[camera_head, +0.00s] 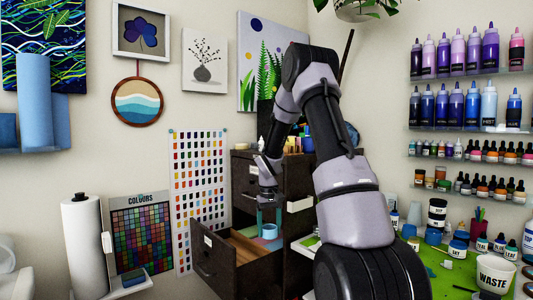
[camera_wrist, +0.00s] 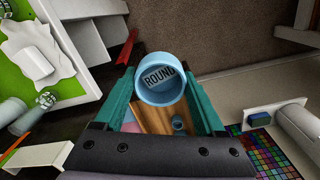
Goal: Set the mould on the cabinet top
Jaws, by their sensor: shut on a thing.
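The mould (camera_wrist: 146,92) is a light blue round cup with "ROUND" on its inside floor. In the wrist view it sits between the two teal fingers of my gripper (camera_wrist: 161,78), which is shut on it. In the head view my gripper (camera_head: 268,220) points down over the open drawer (camera_head: 222,268), with the mould (camera_head: 270,231) small and blue at its fingertips. The dark cabinet (camera_head: 243,183) stands behind the drawer. Its top is partly hidden by my arm, and small items show on it.
The open drawer has a wooden floor (camera_wrist: 150,118) with a pink item and a small blue cup in it. A paper towel roll (camera_head: 82,245) and colour chart (camera_head: 142,235) are at left. A green-topped worktable with bottles and a waste cup (camera_head: 495,272) is at right.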

